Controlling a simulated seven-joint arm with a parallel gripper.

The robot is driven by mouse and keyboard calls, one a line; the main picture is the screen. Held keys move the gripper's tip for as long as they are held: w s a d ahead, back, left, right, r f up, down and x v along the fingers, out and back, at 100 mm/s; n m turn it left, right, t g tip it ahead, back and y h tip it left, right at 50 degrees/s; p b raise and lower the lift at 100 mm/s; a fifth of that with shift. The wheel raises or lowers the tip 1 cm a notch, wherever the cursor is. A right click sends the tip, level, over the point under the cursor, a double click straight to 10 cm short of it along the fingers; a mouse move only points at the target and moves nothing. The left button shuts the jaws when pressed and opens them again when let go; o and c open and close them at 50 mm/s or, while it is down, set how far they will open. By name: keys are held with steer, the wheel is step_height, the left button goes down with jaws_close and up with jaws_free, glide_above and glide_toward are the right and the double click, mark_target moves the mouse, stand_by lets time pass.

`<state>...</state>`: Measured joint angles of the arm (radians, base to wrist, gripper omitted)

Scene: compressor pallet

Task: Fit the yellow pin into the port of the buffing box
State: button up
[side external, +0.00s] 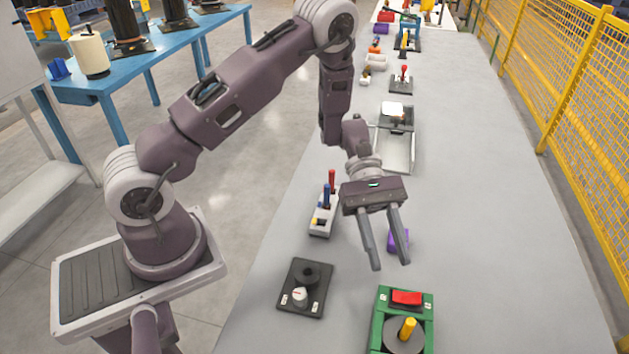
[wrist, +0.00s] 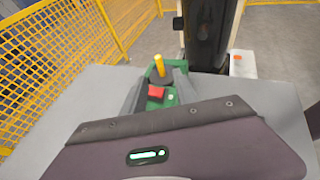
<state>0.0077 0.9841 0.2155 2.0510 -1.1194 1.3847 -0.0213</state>
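A yellow pin (side external: 408,328) stands upright on a grey disc (side external: 402,343) in a green-framed box (side external: 378,326) with a red block (side external: 407,298), at the bottom of the side external view. The yellow pin also shows in the wrist view (wrist: 159,64), beyond the red block (wrist: 157,91). I cannot tell for certain which unit is the buffing box; no port is clearly visible. My gripper (side external: 390,265) is open and empty, above the table and apart from the green-framed box. Its fingers point down toward the table, and in the wrist view (wrist: 160,75) they flank the green-framed box.
A black plate (side external: 317,279) with a dark knob and a white knob lies left of the green-framed box. A white block (side external: 320,226) holds red and blue pins and a small yellow part. A purple object (side external: 399,243) is partly behind my fingers. The table's right side is clear.

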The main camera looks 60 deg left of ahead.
steer(key=s+a+r+m+t+y, duration=0.1)
steer(key=s+r+m+y, duration=0.25)
steer(key=r, duration=0.35)
steer(key=s+a+r+m+y, duration=0.2)
steer(key=s+r+m, duration=0.25)
steer(key=r, duration=0.25)
steer(key=s+a+r+m+t+y, duration=0.6)
steer(key=s+a+t+y, duration=0.1)
steer(key=s+a+t, duration=0.2)
steer(key=shift+a, duration=0.2)
